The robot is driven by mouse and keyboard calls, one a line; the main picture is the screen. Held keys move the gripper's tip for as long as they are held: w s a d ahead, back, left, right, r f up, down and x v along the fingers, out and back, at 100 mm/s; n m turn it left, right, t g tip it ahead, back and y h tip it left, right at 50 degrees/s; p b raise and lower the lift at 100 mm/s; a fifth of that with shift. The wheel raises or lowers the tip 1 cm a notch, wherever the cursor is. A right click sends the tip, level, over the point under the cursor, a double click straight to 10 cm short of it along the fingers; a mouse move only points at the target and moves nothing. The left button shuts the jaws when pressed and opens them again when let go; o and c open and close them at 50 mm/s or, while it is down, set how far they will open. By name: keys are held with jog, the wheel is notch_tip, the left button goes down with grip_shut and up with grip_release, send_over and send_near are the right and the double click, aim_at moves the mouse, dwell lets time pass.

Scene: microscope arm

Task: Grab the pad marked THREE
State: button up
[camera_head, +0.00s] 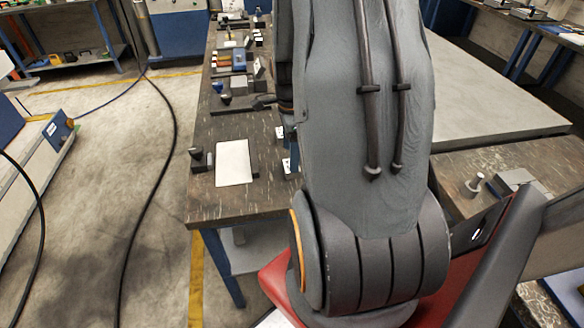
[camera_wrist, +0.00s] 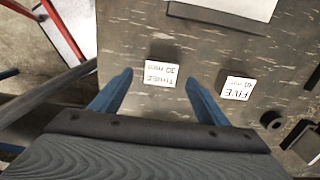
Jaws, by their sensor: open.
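The pad marked THREE (camera_wrist: 161,73) is a small pale square with dark upside-down lettering, lying on the dark, scuffed tabletop in the wrist view. A similar pad marked FIVE (camera_wrist: 238,89) lies to its right, outside the right finger. My gripper (camera_wrist: 160,78) is open, its two blue fingers apart. In the picture the THREE pad shows between the fingertips, a little ahead of them. No contact shows, and the height gap cannot be judged. In the head view my own arm hides the gripper.
A white sheet (camera_head: 234,163) lies on the workbench (camera_head: 215,207); its edge also shows at the top of the wrist view (camera_wrist: 235,6). A dark round object (camera_wrist: 272,119) lies right of the FIVE pad. Boxes and tools crowd the far bench. A red bar (camera_wrist: 63,31) stands beyond the table's left edge.

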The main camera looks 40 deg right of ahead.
jog(key=shift+d+f+p, duration=0.2)
jog(key=shift+f+p, duration=0.4)
jog(key=shift+f, duration=1.45)
jog(key=c, duration=1.7)
jog(key=shift+r, duration=0.15)
